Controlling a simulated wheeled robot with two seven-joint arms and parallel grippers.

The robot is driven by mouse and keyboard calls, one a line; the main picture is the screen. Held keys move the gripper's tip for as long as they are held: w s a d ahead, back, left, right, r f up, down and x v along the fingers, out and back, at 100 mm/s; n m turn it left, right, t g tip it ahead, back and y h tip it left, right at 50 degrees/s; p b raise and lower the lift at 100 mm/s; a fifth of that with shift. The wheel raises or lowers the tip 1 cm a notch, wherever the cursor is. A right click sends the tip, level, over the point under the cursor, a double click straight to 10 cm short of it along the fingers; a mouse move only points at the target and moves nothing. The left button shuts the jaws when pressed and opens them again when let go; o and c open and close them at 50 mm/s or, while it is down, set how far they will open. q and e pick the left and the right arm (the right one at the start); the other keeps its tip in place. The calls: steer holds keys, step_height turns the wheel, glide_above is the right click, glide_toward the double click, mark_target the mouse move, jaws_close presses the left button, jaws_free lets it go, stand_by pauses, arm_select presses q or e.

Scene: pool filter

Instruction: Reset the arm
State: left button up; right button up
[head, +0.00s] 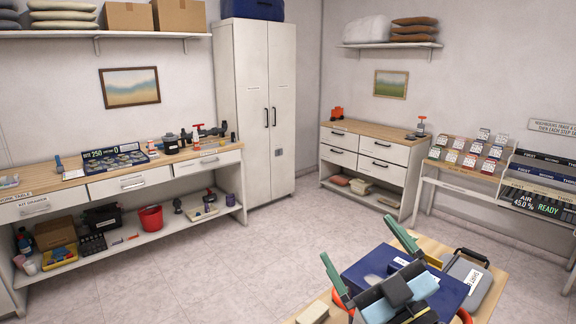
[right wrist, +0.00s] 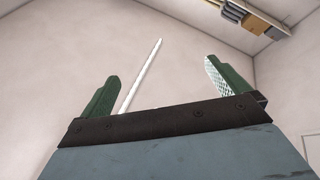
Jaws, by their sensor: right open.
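My right gripper (head: 365,265) shows at the lower right of the head view, above a small wooden-topped table (head: 430,247). Its two green fingers stand wide apart with nothing between them. In the right wrist view, the open fingers of the right gripper (right wrist: 160,85) point up towards bare wall and ceiling. A dark blue box (head: 362,272) sits on the table below and behind the gripper, partly hidden by it. My left gripper is not in either view.
A grey case (head: 470,275) lies at the table's right. A long workbench (head: 120,180) with drawers, a white cabinet (head: 255,110), a drawer unit (head: 375,155) and a card rack (head: 470,160) line the walls. The floor (head: 250,250) between is clear.

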steer(key=s+d+f+m+g+h, duration=0.3)
steer(key=d+f+m+h, duration=0.25)
steer(key=f, duration=0.35)
steer(key=s+d+f+m+g+h, duration=0.35)
steer(key=f+h, duration=0.25)
steer(key=f, duration=0.3)
steer(key=s+f+g+y, duration=0.1)
steer(key=s+f+g, duration=0.45)
steer(key=s, duration=0.35)
steer(key=s+f+g, duration=0.5)
steer(key=s+f, duration=0.1)
steer(key=s, duration=0.4)
step_height(320, 180, down, 26)
steer(key=g+b, duration=0.1)
steer(key=b, duration=0.2)
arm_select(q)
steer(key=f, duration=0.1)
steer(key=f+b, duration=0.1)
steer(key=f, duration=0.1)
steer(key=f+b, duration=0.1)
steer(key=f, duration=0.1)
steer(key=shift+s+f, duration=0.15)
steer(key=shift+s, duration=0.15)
arm_select(e)
steer(key=s+d+f, duration=0.2)
steer(key=s+f, duration=0.7)
steer(key=s+d+f+g, duration=0.1)
steer(key=s+f, duration=0.8)
steer(key=f, duration=0.1)
steer(key=shift+d, duration=0.4)
